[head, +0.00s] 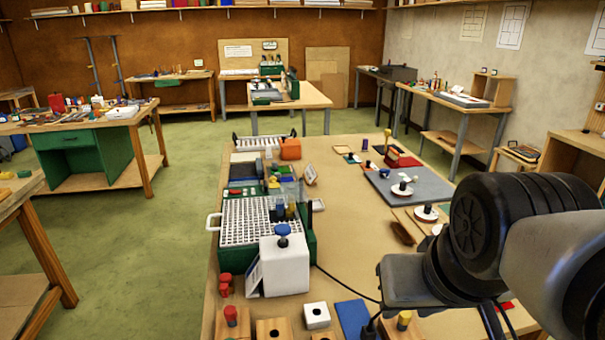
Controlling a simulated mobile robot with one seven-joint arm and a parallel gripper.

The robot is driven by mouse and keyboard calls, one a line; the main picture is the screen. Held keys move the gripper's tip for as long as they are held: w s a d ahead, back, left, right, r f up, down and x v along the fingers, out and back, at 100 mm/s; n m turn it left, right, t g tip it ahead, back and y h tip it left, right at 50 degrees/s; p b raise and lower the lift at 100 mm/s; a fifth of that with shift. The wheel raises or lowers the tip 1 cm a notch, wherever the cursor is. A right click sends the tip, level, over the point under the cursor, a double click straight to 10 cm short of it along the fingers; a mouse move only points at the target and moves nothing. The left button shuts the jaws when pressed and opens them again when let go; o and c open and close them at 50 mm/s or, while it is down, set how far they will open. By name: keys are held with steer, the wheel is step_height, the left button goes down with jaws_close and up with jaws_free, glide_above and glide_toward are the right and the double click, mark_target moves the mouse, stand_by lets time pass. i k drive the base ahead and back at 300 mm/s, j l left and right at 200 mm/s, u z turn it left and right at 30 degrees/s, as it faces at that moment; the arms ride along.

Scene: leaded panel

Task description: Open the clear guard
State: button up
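The clear guard (293,188) looks like a small see-through panel on the green machine with a white grid top (245,222), at the middle of the workbench. It is faint and small, and I cannot tell its exact angle or whether it is closed. A white block with a blue knob (284,262) stands at the near end of the machine and hides part of it. My arm comes in from the right, over the near right of the bench, well apart from the guard. My gripper's fingers do not show.
An orange block (290,149) stands behind the machine. A grey board (408,187) with a knobbed white disc lies to the right. Wooden blocks (274,329), a blue pad (353,318) and red knobs (225,285) are at the near edge. The bench between machine and board is mostly clear.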

mark_target(274, 184)
steer(key=k+j+u, duration=0.1)
steer(key=k+u, duration=0.2)
steer(key=k, duration=0.35)
steer(key=u, duration=1.75)
steer(key=i+j+u, duration=0.1)
steer(key=i+u, duration=0.65)
steer(key=i, duration=0.25)
steer(key=i+l+z, duration=0.1)
steer(key=i+z, duration=0.7)
steer(key=i+j+z, duration=0.15)
steer(key=i+z, duration=0.25)
steer(key=i+l+z, duration=0.15)
steer(key=i+z, duration=1.25)
steer(key=i, duration=0.25)
steer(key=i+z, duration=0.25)
steer(key=i, duration=0.25)
steer(key=i+j+z, duration=0.2)
steer(key=i, duration=0.25)
steer(key=z, duration=0.45)
steer(key=i+z, duration=0.1)
steer(key=z, duration=0.4)
steer(key=j+z, duration=0.1)
steer(key=z, duration=0.35)
steer(key=j+z, duration=0.1)
steer(key=z, duration=0.35)
steer(key=i+j+z, duration=0.1)
steer(key=z, duration=0.35)
